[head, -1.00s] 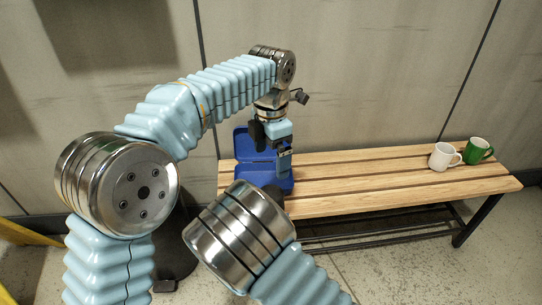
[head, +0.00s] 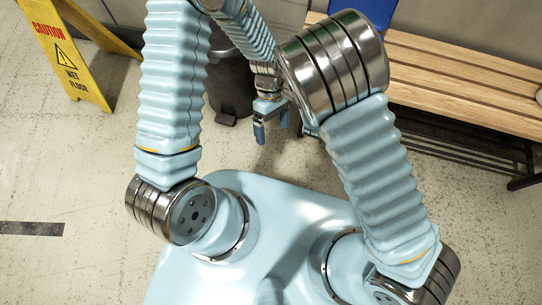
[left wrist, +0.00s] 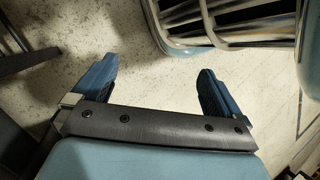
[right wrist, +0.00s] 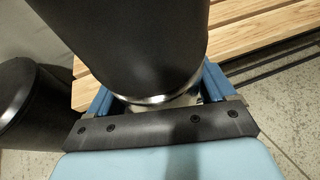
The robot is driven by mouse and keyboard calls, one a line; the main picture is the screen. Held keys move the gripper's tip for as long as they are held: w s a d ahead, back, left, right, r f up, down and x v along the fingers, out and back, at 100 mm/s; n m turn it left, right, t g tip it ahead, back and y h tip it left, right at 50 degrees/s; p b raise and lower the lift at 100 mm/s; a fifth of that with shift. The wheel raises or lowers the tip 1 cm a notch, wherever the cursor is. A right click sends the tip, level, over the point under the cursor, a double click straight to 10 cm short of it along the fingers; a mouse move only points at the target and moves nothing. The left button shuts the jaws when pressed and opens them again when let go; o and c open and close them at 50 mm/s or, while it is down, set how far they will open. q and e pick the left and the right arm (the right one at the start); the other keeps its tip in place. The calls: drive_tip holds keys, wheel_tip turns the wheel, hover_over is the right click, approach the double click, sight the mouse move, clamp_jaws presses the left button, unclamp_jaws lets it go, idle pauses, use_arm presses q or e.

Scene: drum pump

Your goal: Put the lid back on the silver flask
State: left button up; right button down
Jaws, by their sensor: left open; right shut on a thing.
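My left gripper (head: 271,125) hangs over the floor in front of the bench, open. In the left wrist view its two fingers (left wrist: 155,90) stand apart with only floor between them. My right gripper (right wrist: 158,97) is hidden in the head view. In the right wrist view it is shut on a large dark cylindrical thing (right wrist: 130,40) with a silver rim at its lower end and a silver part between the fingers. I cannot tell whether this is the lid or part of the flask. No separate flask or lid is seen.
A black bin (head: 232,85) and a yellow wet floor sign (head: 72,50) stand on the floor at left.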

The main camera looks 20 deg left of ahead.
use_arm(q)
drive_tip(key=s+d+f+m+t+h, duration=0.1)
drive_tip(key=s+f+m+t, duration=0.4)
drive_tip(key=m, duration=0.6)
wheel_tip(320, 180, down, 3)
drive_tip(key=shift+s+d+r+h, duration=0.15)
drive_tip(key=shift+s+d+h, duration=0.1)
drive_tip(key=shift+s+h, duration=0.5)
drive_tip(key=shift+s+y, duration=0.1)
drive_tip(key=shift+y, duration=0.15)
